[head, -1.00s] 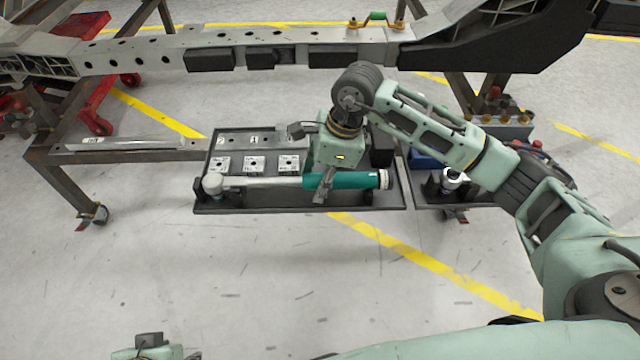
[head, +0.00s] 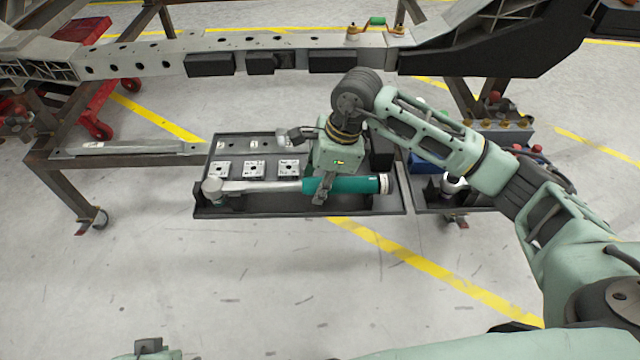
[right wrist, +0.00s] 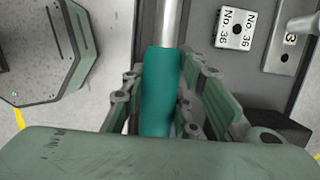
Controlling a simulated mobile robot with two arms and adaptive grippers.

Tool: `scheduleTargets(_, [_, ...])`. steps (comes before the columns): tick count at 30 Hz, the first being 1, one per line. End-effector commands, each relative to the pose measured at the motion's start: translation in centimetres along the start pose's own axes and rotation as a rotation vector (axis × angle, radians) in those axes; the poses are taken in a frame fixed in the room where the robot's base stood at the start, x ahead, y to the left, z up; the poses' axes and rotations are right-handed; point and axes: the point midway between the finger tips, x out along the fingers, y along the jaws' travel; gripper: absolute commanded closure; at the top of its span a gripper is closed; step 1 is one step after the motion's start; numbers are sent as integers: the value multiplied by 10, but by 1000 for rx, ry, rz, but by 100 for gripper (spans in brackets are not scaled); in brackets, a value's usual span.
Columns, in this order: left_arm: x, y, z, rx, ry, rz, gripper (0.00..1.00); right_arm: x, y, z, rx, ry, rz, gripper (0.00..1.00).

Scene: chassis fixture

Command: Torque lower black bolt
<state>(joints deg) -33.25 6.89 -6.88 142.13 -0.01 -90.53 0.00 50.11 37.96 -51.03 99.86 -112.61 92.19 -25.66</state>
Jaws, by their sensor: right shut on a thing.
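A torque wrench with a teal handle (head: 350,186) and a silver shaft and head lies lengthwise over the front of a black tray (head: 300,210). My right gripper (head: 321,193) comes down on the handle near its shaft end. In the right wrist view the fingers (right wrist: 170,105) lie on both sides of the teal handle (right wrist: 163,75), shut on it. The chassis beam (head: 290,50) runs across the back, with black blocks along its front face. I cannot make out a lower black bolt. Only a small part of my left arm shows at the bottom left; its gripper is not seen.
Several square marked plates (head: 254,170) sit in the tray behind the wrench. A second black tray (head: 440,200) with small items stands at the right. A steel frame (head: 60,160) supports the chassis at the left. The floor in front is clear.

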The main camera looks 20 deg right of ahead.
Motion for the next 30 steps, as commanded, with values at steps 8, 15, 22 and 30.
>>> scheduleTargets(8, [0,0,0,0,0,0,60,-2,-1,1,-3,-4,-3,100])
scheduleTargets(15, [-8,0,-3,0,-1,0,60,-15,-1,5,-3,-4,-5,100])
scheduleTargets(22, [-17,0,-6,0,2,0,60,-29,-1,8,-2,-4,-4,100])
scheduleTargets(30, [7,1,-6,0,-15,3,60,-41,-1,12,-2,-5,-4,100])
